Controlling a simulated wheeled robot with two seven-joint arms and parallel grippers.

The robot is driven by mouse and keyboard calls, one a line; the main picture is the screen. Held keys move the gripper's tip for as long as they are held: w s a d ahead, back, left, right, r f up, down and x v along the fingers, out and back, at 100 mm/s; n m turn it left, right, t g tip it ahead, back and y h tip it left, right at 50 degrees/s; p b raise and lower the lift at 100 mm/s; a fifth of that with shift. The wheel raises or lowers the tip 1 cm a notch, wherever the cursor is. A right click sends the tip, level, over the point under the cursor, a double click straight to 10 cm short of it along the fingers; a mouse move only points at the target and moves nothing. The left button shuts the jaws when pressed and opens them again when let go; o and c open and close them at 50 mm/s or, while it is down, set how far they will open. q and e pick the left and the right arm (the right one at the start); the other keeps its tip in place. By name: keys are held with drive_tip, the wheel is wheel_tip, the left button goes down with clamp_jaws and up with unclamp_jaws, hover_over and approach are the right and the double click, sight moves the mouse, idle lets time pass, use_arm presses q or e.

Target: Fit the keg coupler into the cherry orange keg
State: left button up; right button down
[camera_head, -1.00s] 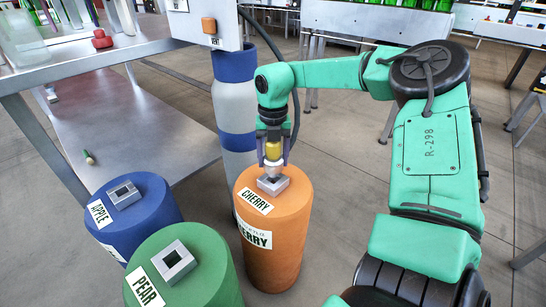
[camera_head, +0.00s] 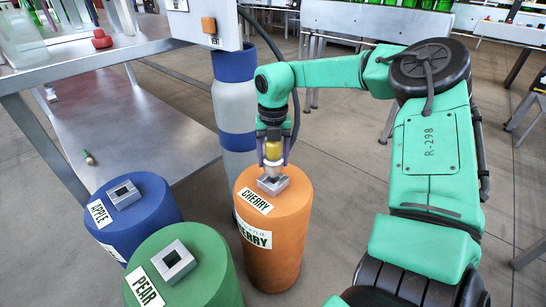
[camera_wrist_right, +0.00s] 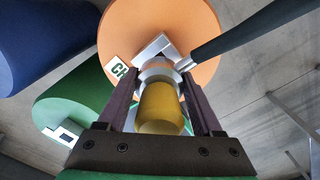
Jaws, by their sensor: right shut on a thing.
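The cherry orange keg (camera_head: 274,235) stands upright on the floor, with a square grey metal socket (camera_head: 271,186) on its top. My right gripper (camera_head: 273,160) points straight down over it. It is shut on the keg coupler (camera_head: 273,152), which has a yellow upper part and a pale metal lower end. The coupler's lower end is at the socket. In the right wrist view the coupler (camera_wrist_right: 161,105) sits between the two fingers, with the orange keg top (camera_wrist_right: 175,25) behind it. I cannot tell how deep it sits in the socket. My left gripper is not in view.
A blue apple keg (camera_head: 133,215) and a green pear keg (camera_head: 187,272) stand to the left, each with a square socket. A blue and grey column (camera_head: 235,110) stands close behind the orange keg. A metal table (camera_head: 85,60) is at the left.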

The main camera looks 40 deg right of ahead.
sight(273, 168)
drive_tip(key=shift+f+b, duration=1.55)
drive_tip(key=shift+f, duration=0.4)
unclamp_jaws()
wheel_tip(273, 168, up, 15)
drive_tip(key=p, duration=0.4)
drive_tip(key=shift+f, duration=0.1)
drive_tip(key=shift+f, duration=0.1)
